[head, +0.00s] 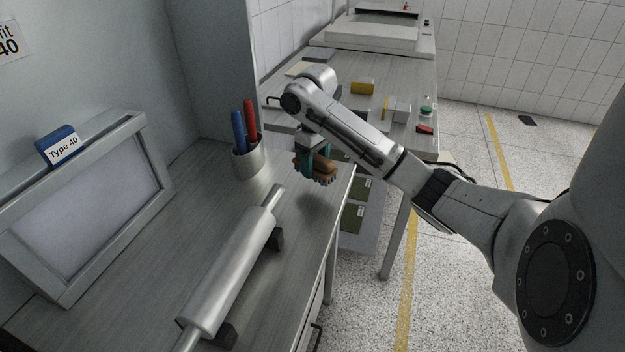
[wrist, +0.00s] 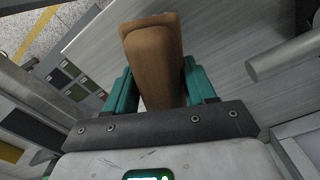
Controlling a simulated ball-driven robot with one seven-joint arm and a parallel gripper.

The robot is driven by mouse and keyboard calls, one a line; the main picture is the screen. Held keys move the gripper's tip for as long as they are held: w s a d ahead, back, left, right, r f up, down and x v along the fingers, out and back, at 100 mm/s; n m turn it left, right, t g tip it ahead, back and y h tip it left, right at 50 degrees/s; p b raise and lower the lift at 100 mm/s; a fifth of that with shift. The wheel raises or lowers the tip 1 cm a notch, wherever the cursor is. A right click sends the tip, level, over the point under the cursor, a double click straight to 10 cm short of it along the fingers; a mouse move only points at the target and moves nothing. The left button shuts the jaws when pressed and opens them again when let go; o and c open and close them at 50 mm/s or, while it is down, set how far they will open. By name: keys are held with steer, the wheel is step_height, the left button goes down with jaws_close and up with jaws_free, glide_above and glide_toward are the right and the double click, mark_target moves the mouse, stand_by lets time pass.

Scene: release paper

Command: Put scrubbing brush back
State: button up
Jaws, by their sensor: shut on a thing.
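The scrubbing brush (head: 322,170) has a brown back and dark bluish bristles pointing down in the head view. My gripper (head: 314,160) is shut on it and holds it above the desk, near the desk's right edge. In the wrist view the brown back of the brush (wrist: 155,62) sits between the two teal fingers of my gripper (wrist: 156,90). The bristles are hidden in the wrist view.
A metal cup (head: 248,160) with blue and red pens stands left of the brush. A steel roller (head: 230,272) lies on dark supports in front. A framed panel (head: 85,205) leans at left. A second bench (head: 395,75) with small items is behind.

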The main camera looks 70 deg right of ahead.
mark_target(313, 185)
steer(key=shift+w+d+f, duration=0.3)
steer(key=shift+f, duration=0.15)
steer(key=shift+w+d+f, duration=0.25)
steer(key=shift+f, duration=0.2)
steer(key=shift+f+p, duration=0.3)
steer(key=shift+f, duration=1.35)
steer(key=shift+f, duration=0.15)
steer(key=o, duration=1)
step_height(313, 185, up, 12)
steer(key=shift+r+p, duration=0.2)
steer(key=shift+p, duration=0.4)
steer(key=shift+w, duration=0.1)
